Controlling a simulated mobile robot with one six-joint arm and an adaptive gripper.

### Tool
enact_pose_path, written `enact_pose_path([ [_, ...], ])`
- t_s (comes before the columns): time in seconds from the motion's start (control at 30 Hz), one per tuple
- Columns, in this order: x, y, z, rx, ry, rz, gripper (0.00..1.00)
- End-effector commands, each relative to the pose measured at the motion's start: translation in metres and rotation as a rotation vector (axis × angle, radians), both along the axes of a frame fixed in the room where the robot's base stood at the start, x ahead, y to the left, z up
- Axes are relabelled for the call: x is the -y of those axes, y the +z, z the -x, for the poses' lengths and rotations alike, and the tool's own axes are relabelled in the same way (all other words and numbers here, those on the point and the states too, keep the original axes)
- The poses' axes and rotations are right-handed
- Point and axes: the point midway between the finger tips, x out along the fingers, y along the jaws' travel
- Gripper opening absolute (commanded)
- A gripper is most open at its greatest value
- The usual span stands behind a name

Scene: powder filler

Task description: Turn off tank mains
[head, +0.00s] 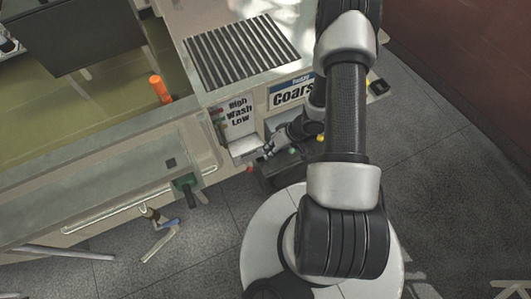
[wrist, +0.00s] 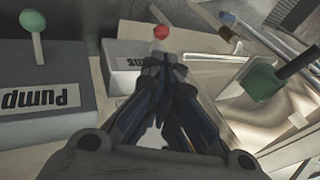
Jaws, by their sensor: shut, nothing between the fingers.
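In the wrist view a light grey switch box (wrist: 126,80) carries an upside-down label, partly hidden by my fingers, of which "ns" can be read. A red knob (wrist: 161,32) shows just beyond my fingertips; I cannot tell whether they touch it. My gripper (wrist: 163,64) is shut and empty, and overlaps the right part of this box. In the head view my gripper (head: 268,149) is low at the front of the machine, left of my arm, with a small red knob (head: 250,168) just below and left of it.
A "Pump" box (wrist: 40,122) with a pale green knob (wrist: 31,20) stands at left in the wrist view. A dark green handle (wrist: 262,82) is at right. The head view shows a "High Wash Low" panel (head: 238,112), an orange cylinder (head: 160,88) and open floor (head: 440,190) at right.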

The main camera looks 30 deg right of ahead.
Motion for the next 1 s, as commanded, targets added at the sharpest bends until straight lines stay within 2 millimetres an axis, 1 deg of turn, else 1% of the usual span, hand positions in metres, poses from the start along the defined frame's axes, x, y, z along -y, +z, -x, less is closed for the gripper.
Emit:
enact_pose_path([
  [0.03,-0.006,-0.014,-0.001,-0.003,0.003,-0.001,0.0],
  [0.2,-0.023,-0.047,-0.009,-0.002,0.005,-0.001,0.0],
  [0.4,-0.041,-0.079,-0.017,-0.002,0.003,0.0,0.0],
  [0.5,-0.047,-0.091,-0.021,-0.001,0.003,0.001,0.0],
  [0.7,-0.053,-0.1,-0.024,0.0,0.001,0.0,0.0],
  [1.0,-0.054,-0.101,-0.024,0.0,0.001,0.0,0.0],
])
